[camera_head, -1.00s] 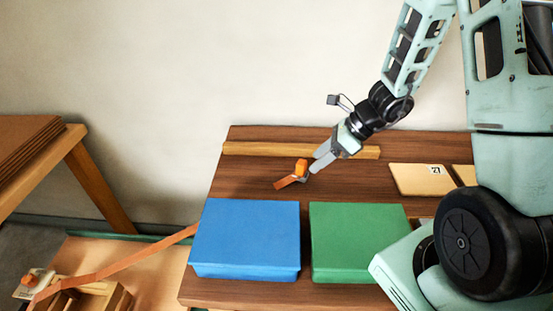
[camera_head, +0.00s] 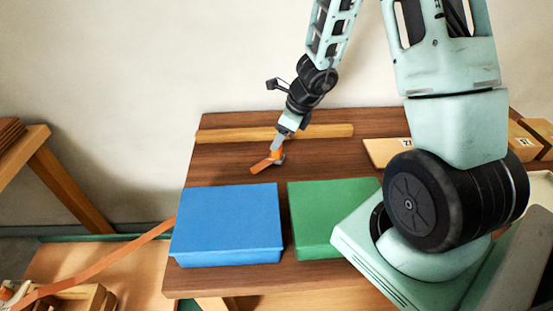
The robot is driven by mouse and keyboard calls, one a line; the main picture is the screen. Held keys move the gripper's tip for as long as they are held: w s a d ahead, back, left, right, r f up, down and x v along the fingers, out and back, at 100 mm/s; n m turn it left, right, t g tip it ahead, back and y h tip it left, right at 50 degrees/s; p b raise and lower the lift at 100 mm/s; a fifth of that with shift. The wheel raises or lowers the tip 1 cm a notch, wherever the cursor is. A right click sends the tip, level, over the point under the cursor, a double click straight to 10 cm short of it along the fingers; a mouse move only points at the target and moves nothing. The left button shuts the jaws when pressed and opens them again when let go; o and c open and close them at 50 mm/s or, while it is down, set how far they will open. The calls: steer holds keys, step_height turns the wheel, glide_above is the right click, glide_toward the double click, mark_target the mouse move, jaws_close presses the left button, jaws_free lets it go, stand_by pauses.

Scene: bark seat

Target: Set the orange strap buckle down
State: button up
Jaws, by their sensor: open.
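The orange strap buckle (camera_head: 264,165) is at the back of the dark wooden table (camera_head: 225,163), behind the blue box. A short flat orange piece points down-left from it. My gripper (camera_head: 279,148) points down at the buckle's upper right end, with its fingers close around or against it. The jaws are open; the gap between the fingers is too small to make out, and I cannot tell whether they touch the buckle. The buckle appears to rest on the table top.
A blue box (camera_head: 228,220) and a green box (camera_head: 325,215) stand in front of the buckle. A long wooden strip (camera_head: 235,134) lies behind it. A pale numbered board (camera_head: 387,151) lies right. A long orange strap (camera_head: 105,266) runs from the lower left to the blue box.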

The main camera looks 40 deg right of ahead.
mark_target(277, 153)
steer(key=shift+s+b+x, duration=0.2)
steer(key=shift+b+x, duration=0.45)
steer(key=shift+x, duration=0.85)
steer(key=shift+s+b+x, duration=0.15)
steer(key=shift+b+x, duration=0.5)
steer(key=shift+x, duration=0.85)
steer(key=shift+a+f, duration=0.1)
steer(key=c, duration=1.2)
